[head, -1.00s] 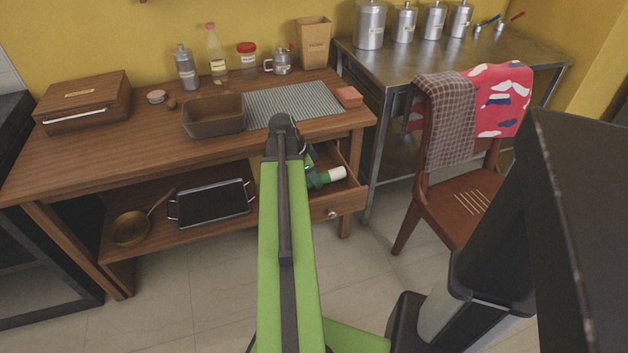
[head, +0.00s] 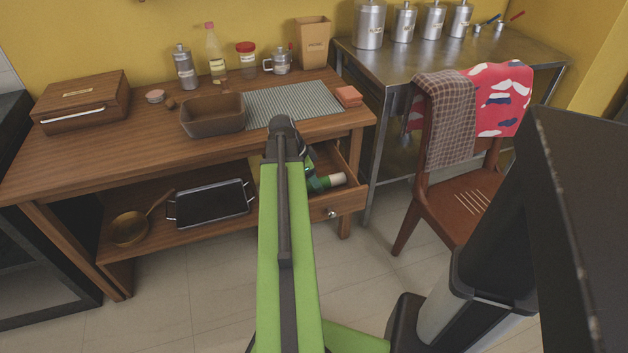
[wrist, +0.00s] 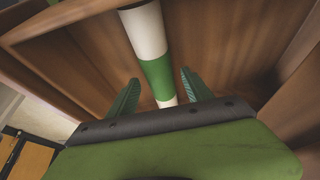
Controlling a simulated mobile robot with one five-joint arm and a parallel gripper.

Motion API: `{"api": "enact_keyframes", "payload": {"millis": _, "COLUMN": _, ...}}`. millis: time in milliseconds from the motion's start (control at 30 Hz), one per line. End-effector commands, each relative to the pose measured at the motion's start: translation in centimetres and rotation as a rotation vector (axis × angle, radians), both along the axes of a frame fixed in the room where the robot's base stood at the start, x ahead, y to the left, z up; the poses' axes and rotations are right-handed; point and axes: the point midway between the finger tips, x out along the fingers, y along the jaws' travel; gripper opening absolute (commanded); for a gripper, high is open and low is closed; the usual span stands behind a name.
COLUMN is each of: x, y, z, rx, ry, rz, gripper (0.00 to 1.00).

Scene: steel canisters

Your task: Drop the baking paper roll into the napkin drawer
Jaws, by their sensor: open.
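The baking paper roll, white with a green band (wrist: 157,78), lies inside the open wooden drawer (wrist: 215,50). In the head view the roll (head: 334,180) shows past my arm, low between the walls of the drawer (head: 343,203). My gripper (wrist: 160,78) is open, with one green finger on each side of the roll and gaps between fingers and roll in the wrist view. In the head view my arm hides most of the gripper and part of the drawer. No label on the drawer is readable.
The drawer sticks out below the wooden table's top (head: 110,150). A dark tray (head: 211,203) and a brass pan (head: 130,229) sit on the lower shelf to the left. A chair (head: 440,205) with cloths and a steel table (head: 450,65) stand to the right.

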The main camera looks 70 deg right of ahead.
Motion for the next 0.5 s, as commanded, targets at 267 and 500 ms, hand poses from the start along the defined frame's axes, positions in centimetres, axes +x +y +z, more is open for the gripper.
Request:
{"api": "enact_keyframes", "payload": {"millis": 267, "x": 0.7, "y": 0.6, "z": 4.4, "rx": 0.0, "ry": 0.0, "rz": 0.0, "gripper": 0.58}}
{"api": "enact_keyframes", "payload": {"millis": 500, "x": 2.4, "y": 2.0, "z": 9.8, "rx": -0.001, "ry": -0.001, "rz": 0.0, "gripper": 0.58}}
